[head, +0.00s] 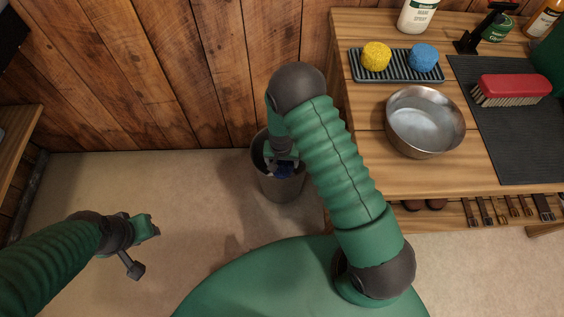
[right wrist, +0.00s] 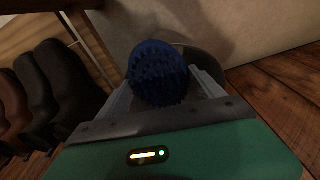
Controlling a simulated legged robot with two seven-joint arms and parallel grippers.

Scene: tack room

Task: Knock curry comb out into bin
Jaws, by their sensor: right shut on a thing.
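The curry comb (right wrist: 158,72) is dark blue and round with rows of short teeth. My right gripper (right wrist: 165,88) is shut on it, one finger on each side. In the head view the comb (head: 284,173) shows as a small blue patch below my right gripper (head: 281,164), at the mouth of the bin (head: 282,188). The bin is a dark round one on the floor, left of the wooden bench. Part of its rim is hidden by my right arm. My left gripper (head: 150,228) is over the floor at the left; its fingers are unclear.
The wooden bench (head: 360,178) holds a metal bowl (head: 425,122), a ribbed tray (head: 394,79) with yellow and blue balls, a red brush (head: 513,90) on a dark mat, and bottles. Straps and dark boots are under its top. A plank wall stands behind the bin. The floor at left is clear.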

